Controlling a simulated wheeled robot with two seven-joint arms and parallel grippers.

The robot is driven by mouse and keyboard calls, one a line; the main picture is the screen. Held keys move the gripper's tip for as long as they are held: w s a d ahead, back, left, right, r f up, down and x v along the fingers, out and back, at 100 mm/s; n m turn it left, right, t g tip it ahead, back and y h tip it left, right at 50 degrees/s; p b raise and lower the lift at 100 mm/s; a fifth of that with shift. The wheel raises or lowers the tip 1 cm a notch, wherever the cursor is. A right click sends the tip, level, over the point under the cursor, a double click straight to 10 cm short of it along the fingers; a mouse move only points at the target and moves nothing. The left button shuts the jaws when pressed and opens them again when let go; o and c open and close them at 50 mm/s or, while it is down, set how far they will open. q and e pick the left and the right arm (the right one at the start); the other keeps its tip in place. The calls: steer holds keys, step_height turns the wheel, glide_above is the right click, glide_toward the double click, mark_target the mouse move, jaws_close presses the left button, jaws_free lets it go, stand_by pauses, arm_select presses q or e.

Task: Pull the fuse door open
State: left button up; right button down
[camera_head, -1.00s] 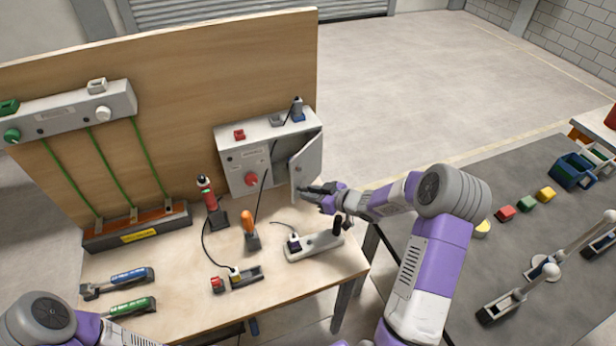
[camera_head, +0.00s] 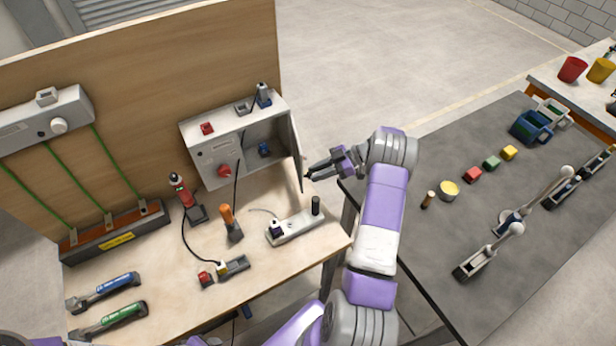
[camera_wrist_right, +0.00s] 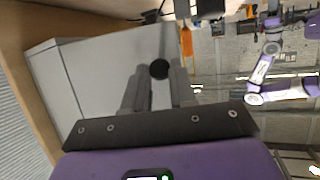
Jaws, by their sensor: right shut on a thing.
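The grey fuse box (camera_head: 208,163) stands on the wooden bench against the board. Its door (camera_head: 297,152) is swung wide open on the right side, seen nearly edge-on in the head view. Inside, a blue part (camera_head: 264,149) shows. My right gripper (camera_head: 308,174) is at the outer face of the door. In the right wrist view, its two fingers (camera_wrist_right: 158,88) are on either side of a small round black knob (camera_wrist_right: 159,69) in front of the grey door panel (camera_wrist_right: 105,65), shut on it. My left gripper is not in view.
A white power strip (camera_head: 296,228) with a black upright peg lies on the bench below the door. An orange-handled tool (camera_head: 228,218) and a red tool (camera_head: 184,194) stand left of it. A dark table (camera_head: 450,215) with small blocks is to the right.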

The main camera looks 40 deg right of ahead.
steer(key=shift+d+n+g+y+b, duration=0.4)
steer(key=shift+d+n+g+b, duration=0.45)
steer(key=shift+d, duration=0.25)
steer(key=c, duration=0.9)
jaws_free()
steer(key=shift+s+d, duration=0.1)
steer(key=shift+d, duration=0.05)
steer(key=shift+v, duration=3.7)
